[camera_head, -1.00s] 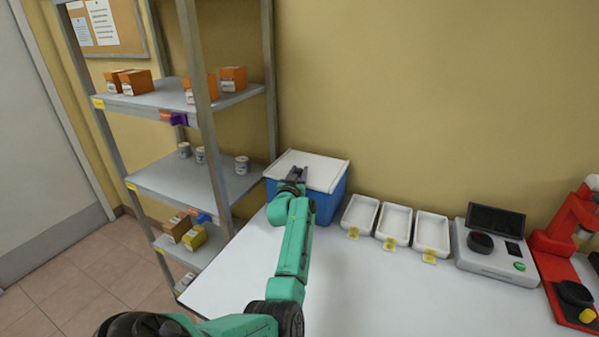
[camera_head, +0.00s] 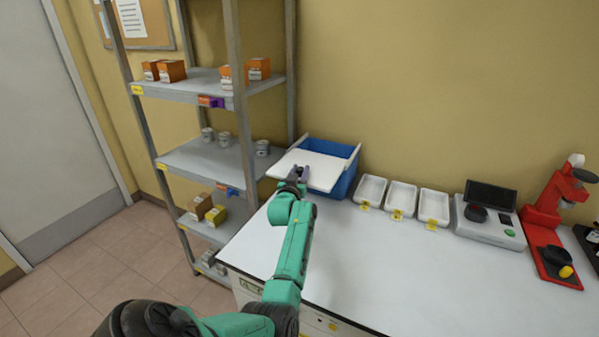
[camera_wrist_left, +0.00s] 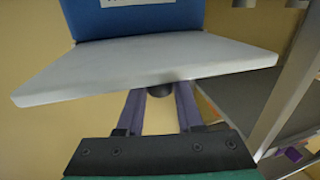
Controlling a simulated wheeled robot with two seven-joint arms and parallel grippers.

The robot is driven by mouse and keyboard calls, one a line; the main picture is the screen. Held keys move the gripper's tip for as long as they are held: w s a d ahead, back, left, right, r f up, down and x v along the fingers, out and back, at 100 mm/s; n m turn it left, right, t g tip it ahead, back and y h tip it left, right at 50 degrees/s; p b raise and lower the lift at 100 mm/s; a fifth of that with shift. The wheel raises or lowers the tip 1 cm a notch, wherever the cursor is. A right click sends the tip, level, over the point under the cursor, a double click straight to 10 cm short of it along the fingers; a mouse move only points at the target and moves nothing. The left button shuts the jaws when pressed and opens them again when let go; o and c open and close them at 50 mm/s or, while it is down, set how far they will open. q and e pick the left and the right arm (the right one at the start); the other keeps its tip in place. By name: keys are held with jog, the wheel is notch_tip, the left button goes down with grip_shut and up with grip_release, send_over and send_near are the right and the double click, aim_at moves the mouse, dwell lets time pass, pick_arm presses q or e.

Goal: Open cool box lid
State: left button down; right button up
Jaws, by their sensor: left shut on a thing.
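The blue cool box (camera_head: 344,187) stands at the back left of the table, against the wall. Its white lid (camera_head: 318,168) is shifted toward me, so the blue inside shows behind it. My left gripper (camera_head: 298,174) is at the lid's near side. In the left wrist view the gripper fingers (camera_wrist_left: 160,108) are on either side of a small dark knob (camera_wrist_left: 160,90) at the white lid (camera_wrist_left: 150,65), and the gripper is shut on it. The blue box (camera_wrist_left: 140,20) with a white label lies beyond the lid there. My right gripper is not in view.
A metal shelf rack (camera_head: 195,84) with orange boxes and white jars stands close to the left. Several white trays, one being this tray (camera_head: 401,197), stand right of the box, then a grey device (camera_head: 488,230) and a red device (camera_head: 540,225). The front tabletop is clear.

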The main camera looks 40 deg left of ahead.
pick_arm(q)
jog(key=c, duration=0.5)
grip_release()
jog(key=shift+w, duration=0.1)
jog(key=shift+c, duration=0.2)
jog(key=b+v, duration=0.2)
jog(key=v, duration=1.2)
jog(key=shift+s+d, duration=0.2)
jog(key=shift+s, duration=0.05)
jog(key=shift+f, duration=0.15)
